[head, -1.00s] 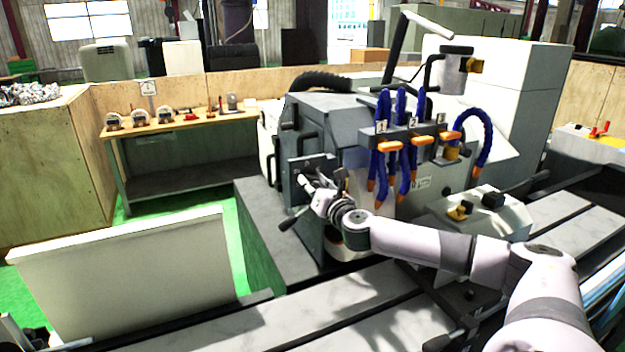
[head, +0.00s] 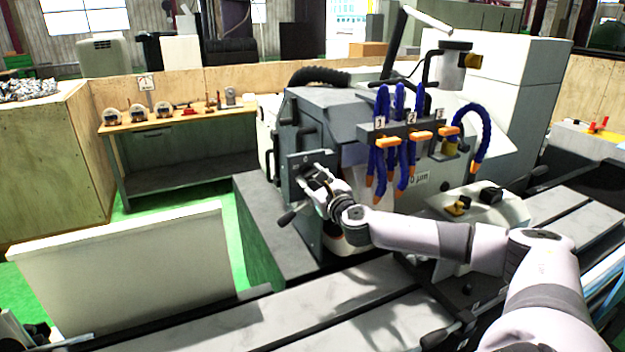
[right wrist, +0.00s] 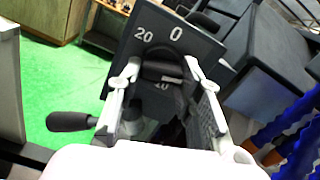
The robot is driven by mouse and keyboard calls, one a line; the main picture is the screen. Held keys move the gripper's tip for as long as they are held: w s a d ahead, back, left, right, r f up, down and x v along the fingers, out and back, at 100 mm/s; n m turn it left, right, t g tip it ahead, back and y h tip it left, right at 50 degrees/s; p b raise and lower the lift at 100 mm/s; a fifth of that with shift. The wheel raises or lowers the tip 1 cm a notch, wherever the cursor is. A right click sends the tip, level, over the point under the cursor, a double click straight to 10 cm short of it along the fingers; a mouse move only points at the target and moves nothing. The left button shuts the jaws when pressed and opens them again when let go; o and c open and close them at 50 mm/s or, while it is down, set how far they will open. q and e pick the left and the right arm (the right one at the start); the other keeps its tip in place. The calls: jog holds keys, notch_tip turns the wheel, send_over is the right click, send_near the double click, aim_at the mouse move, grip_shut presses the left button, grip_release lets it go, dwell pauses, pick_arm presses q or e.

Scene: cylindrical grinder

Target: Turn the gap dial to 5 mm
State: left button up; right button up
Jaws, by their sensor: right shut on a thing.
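The gap dial is a dark knob (right wrist: 165,70) on a dark square plate (right wrist: 205,50), with a short white mark on it. The plate shows "20" at upper left and "0" at the top; a "10" shows lower down between the fingers. In the right wrist view my right gripper (right wrist: 159,72) has one finger on each side of the knob and is shut on it. In the head view the right gripper (head: 317,176) is at the plate (head: 296,160) on the grinder's front and hides most of the dial. My left gripper is not in view.
A black-handled lever (head: 287,217) sticks out below the plate and shows in the right wrist view (right wrist: 70,121). Blue coolant hoses (head: 380,160) with orange valves hang to the right. A pale panel (head: 120,265) stands at lower left.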

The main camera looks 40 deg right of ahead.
jog(key=shift+f, duration=0.15)
jog(key=o, duration=1.2)
jog(key=shift+c, duration=0.2)
jog(key=shift+s, duration=0.15)
jog(key=v, duration=1.1)
jog(key=shift+s, duration=0.35)
jog(key=shift+a, duration=0.1)
